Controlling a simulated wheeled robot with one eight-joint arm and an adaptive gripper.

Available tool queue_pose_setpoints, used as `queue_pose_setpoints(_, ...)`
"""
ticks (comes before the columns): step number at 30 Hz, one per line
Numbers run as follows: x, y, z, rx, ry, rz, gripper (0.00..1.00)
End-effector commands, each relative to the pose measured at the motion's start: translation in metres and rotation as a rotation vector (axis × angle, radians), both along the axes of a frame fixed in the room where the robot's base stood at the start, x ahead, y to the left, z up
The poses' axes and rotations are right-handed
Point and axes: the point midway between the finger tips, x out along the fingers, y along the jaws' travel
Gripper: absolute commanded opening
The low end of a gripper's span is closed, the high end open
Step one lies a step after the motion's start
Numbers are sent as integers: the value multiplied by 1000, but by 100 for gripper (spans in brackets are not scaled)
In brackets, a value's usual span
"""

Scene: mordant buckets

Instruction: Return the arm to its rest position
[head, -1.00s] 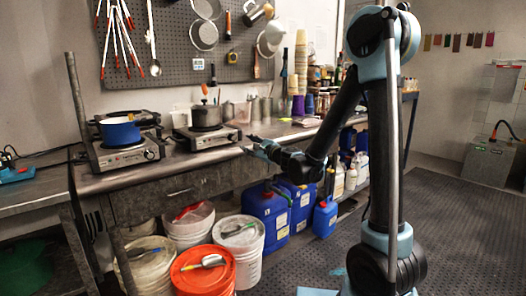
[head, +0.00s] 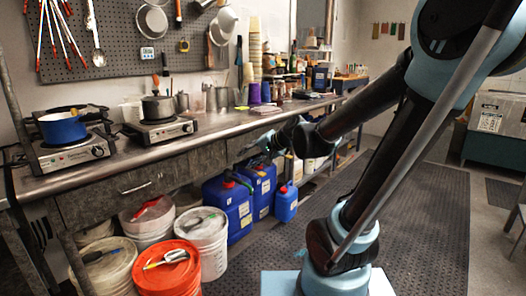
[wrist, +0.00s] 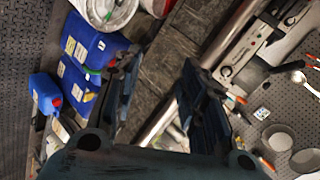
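My gripper (head: 250,148) is in front of the workbench's front edge in the head view, with my arm reaching down to it from the right. In the wrist view my gripper (wrist: 158,88) shows two dark fingers standing well apart. Nothing is between them; the dark bench front shows in the gap behind. The gripper appears empty and touches nothing that I can make out.
The metal workbench (head: 110,178) holds a blue pot (head: 62,127) and a dark pot (head: 157,107) on burners. Below stand white buckets (head: 203,238), an orange-lidded bucket (head: 166,272) and blue canisters (head: 228,203). The floor mat (head: 425,225) at right is clear.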

Motion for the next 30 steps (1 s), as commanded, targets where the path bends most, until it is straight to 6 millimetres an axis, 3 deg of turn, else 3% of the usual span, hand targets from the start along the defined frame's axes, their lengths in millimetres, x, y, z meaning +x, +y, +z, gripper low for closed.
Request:
queue_pose_setpoints(11,-82,-107,-60,-438,29,115,38)
queue_pose_setpoints(21,-166,-202,-106,-783,160,213,38)
queue_pose_setpoints(25,-189,-226,-115,-863,209,238,38)
queue_pose_setpoints(30,-203,-241,-120,-911,241,254,38)
